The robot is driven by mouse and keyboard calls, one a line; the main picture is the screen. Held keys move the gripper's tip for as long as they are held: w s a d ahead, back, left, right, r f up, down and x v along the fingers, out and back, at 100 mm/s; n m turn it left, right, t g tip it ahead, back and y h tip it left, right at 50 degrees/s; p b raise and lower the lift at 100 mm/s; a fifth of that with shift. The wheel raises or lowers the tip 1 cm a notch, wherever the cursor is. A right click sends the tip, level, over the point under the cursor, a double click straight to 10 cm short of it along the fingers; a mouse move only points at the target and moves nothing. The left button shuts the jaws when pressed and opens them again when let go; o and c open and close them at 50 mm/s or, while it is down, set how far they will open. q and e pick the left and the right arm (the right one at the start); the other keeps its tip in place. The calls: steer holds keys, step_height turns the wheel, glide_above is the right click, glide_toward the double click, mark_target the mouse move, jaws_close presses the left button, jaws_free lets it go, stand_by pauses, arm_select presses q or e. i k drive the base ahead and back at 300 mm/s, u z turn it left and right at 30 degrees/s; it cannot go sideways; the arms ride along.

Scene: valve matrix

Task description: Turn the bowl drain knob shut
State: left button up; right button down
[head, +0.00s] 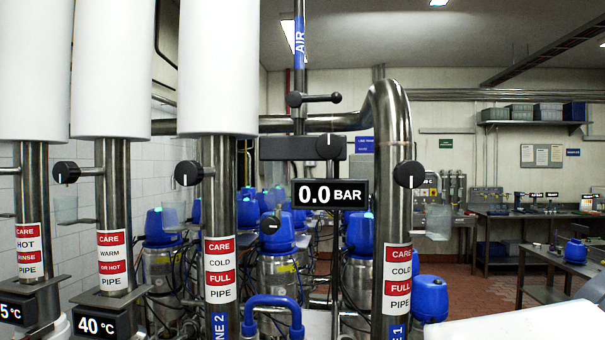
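Several black round knobs with white marks sit on the steel pipes in the head view. A further knob (329,146) is on the dark block above the 0.0 BAR display (331,194), and a small dark knob (269,224) is lower down. No label reading bowl drain is visible, so I cannot tell which knob it is. Neither of my grippers is in view.
Vertical pipes with red-and-white CARE labels (220,270) stand close in front. A black lever (314,98) juts from the AIR pipe (299,45). Blue-topped steel cans (278,275) stand behind. Benches (505,213) stand at the back right.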

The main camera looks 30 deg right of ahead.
mark_target(270, 225)
steer(key=z, duration=0.5)
steer(key=k, duration=0.45)
steer(key=z, duration=0.05)
steer(key=i, duration=0.25)
steer(key=z, duration=0.05)
